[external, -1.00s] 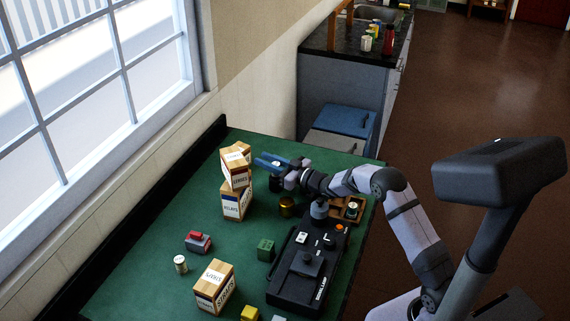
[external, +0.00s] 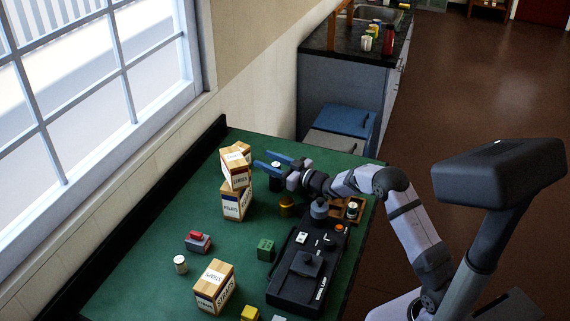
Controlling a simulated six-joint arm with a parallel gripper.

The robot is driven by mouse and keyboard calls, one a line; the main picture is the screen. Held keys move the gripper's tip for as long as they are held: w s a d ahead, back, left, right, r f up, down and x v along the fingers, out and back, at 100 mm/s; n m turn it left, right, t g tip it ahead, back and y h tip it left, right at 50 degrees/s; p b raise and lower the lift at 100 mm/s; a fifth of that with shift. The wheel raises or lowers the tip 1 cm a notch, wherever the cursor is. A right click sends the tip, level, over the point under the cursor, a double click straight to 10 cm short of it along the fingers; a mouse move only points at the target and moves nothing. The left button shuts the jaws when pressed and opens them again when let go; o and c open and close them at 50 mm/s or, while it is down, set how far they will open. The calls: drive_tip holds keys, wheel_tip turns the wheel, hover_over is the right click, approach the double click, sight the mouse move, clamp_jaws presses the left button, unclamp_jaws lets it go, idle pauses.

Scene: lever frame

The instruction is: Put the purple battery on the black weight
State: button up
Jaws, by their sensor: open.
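My gripper (external: 262,160) is at the far part of the green table, with its two blue fingers spread apart. A dark upright cylinder with a pale band (external: 277,178) stands just below and beside the fingers, partly hidden by them. I cannot tell whether it is the black weight, the purple battery, or one on the other. No purple shows clearly anywhere. I cannot tell whether the fingers touch the cylinder.
Stacked cartons (external: 236,185) stand left of my gripper. A brass cylinder (external: 287,205), a black lever unit (external: 297,279) and a wooden tray (external: 362,209) are nearer.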

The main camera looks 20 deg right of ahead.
sight(279, 165)
drive_tip(key=b+v, duration=0.1)
drive_tip(key=v, duration=0.3)
drive_tip(key=shift+s+d+f, duration=0.1)
drive_tip(key=shift+s+d, duration=0.05)
drive_tip(key=shift+s, duration=0.1)
wheel_tip(279, 165, up, 6)
drive_tip(key=shift+w+f+b, duration=0.1)
drive_tip(key=shift+b, duration=0.3)
drive_tip(key=shift+r, duration=0.7)
